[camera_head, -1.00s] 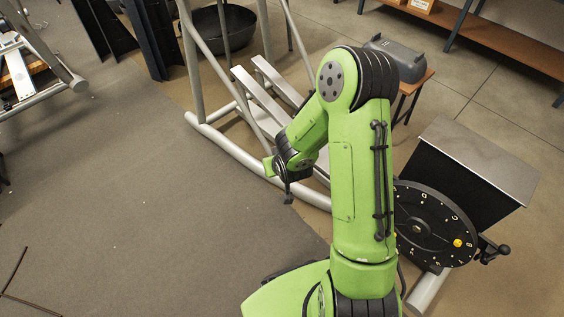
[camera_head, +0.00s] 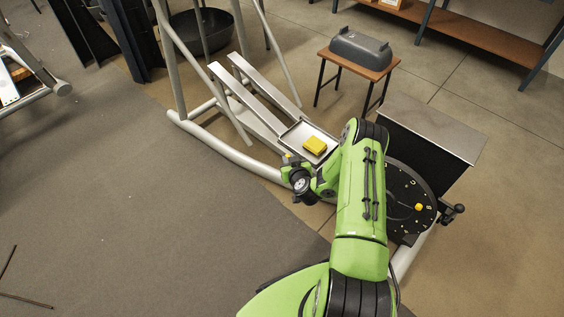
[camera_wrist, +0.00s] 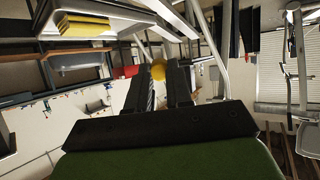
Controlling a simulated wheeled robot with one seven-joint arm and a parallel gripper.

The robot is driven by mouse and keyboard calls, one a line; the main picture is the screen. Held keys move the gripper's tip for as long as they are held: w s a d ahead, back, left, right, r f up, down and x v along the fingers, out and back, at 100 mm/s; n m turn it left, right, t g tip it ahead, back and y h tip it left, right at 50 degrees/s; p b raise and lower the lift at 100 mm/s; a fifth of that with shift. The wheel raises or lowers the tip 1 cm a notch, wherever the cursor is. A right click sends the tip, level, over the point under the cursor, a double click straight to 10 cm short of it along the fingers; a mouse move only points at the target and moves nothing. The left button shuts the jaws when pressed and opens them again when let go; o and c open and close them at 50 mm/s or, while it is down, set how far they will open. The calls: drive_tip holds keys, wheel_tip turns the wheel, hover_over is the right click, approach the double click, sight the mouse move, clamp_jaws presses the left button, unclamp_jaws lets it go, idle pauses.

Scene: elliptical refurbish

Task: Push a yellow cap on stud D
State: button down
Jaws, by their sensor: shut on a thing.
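My gripper (camera_wrist: 170,80) is shut on a yellow cap (camera_wrist: 158,73), which shows between the fingertips in the wrist view. In the head view my gripper (camera_head: 288,160) is at the front edge of a tray, left of the black disc (camera_head: 402,180) and well apart from it. The disc carries small pale letters and studs around its rim, partly hidden behind my arm. One yellow cap (camera_head: 418,207) sits on the disc's right side. I cannot make out which stud is D.
A metal tray (camera_head: 293,133) holds a yellow block (camera_head: 315,145) close to my gripper. A dark box with a grey top (camera_head: 430,125) stands behind the disc. A black knob (camera_head: 453,211) juts out at its right. A grey tube frame (camera_head: 228,150) runs left of my arm.

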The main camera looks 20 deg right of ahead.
drive_tip(key=s+d+f+m+h, duration=0.2)
drive_tip(key=d+h, duration=0.1)
drive_tip(key=d, duration=0.4)
drive_tip(key=s+d+f+m+h, duration=0.2)
drive_tip(key=d+m+h, duration=0.1)
drive_tip(key=d, duration=0.3)
drive_tip(key=s+d+m+g+h, duration=0.3)
drive_tip(key=s+d, duration=0.1)
drive_tip(key=s, duration=0.4)
drive_tip(key=s+d+m+g+h, duration=0.3)
drive_tip(key=s+d+h, duration=0.15)
drive_tip(key=s, duration=0.35)
drive_tip(key=b+x, duration=0.2)
drive_tip(key=x, duration=0.4)
drive_tip(key=shift+w+r+y, duration=0.2)
drive_tip(key=shift+r+y, duration=0.15)
drive_tip(key=shift+r, duration=0.05)
drive_tip(key=shift+a, duration=0.1)
drive_tip(key=shift+w+d, duration=0.25)
drive_tip(key=shift+d, duration=0.3)
idle(0.4)
